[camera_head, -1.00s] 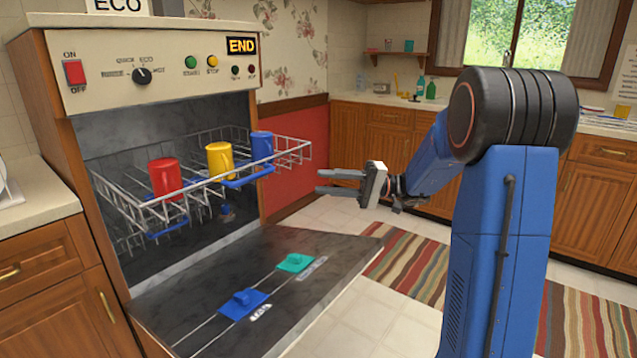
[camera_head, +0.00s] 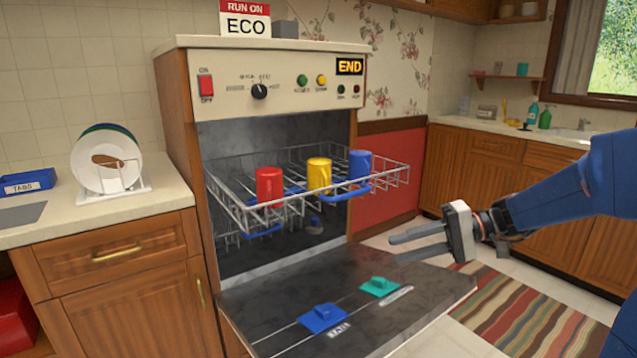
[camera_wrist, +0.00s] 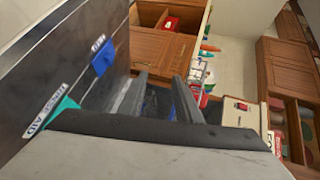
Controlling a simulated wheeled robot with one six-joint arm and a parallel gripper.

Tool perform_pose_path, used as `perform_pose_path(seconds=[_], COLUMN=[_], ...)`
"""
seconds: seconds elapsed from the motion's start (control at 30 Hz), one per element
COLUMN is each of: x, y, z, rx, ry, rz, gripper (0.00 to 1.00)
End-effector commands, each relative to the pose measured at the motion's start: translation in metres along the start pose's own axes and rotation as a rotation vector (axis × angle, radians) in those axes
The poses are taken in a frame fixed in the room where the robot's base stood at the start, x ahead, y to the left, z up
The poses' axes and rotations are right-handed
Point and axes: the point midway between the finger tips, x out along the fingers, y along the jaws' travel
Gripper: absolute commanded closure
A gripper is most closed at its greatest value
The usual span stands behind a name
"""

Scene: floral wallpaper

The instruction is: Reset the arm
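My gripper (camera_head: 394,248) is held in the air to the right of the pulled-out dishwasher rack, above and to the right of the lowered dishwasher door. Its two fingers point left, apart, with nothing between them. In the wrist view the spread fingers of my gripper (camera_wrist: 157,88) also show, with the rack beyond them. My blue arm comes in from the right edge in the head view.
The open dishwasher (camera_head: 188,110) has its door (camera_head: 420,292) lowered. Its rack (camera_head: 385,178) holds a red mug (camera_head: 269,186), a yellow mug (camera_head: 319,175) and a blue mug (camera_head: 360,166). Plates (camera_head: 104,165) stand on the left counter. Striped rug (camera_head: 530,330) lies at right.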

Motion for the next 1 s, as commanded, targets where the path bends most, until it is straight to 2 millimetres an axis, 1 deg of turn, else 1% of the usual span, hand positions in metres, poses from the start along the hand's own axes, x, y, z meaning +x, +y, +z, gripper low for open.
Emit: perform_pose_path(seconds=[0.03,0.2,0.3,0.43,0.57,0.7,0.9,1.0], x=[0.008,0.022,0.025,0.023,0.016,0.002,-0.023,-0.036], y=[0.002,0.022,0.036,0.055,0.073,0.092,0.113,0.120], z=[0.017,0.068,0.095,0.127,0.154,0.179,0.204,0.212], rx=[0.003,0.021,0.021,0.010,-0.014,-0.057,-0.142,-0.193], ry=[-0.013,-0.037,-0.037,-0.020,0.014,0.068,0.174,0.231], rz=[0.057,0.267,0.389,0.544,0.693,0.842,1.033,1.110], gripper=[0.69,0.69,0.69,0.69,0.69,0.69,0.69,0.69])
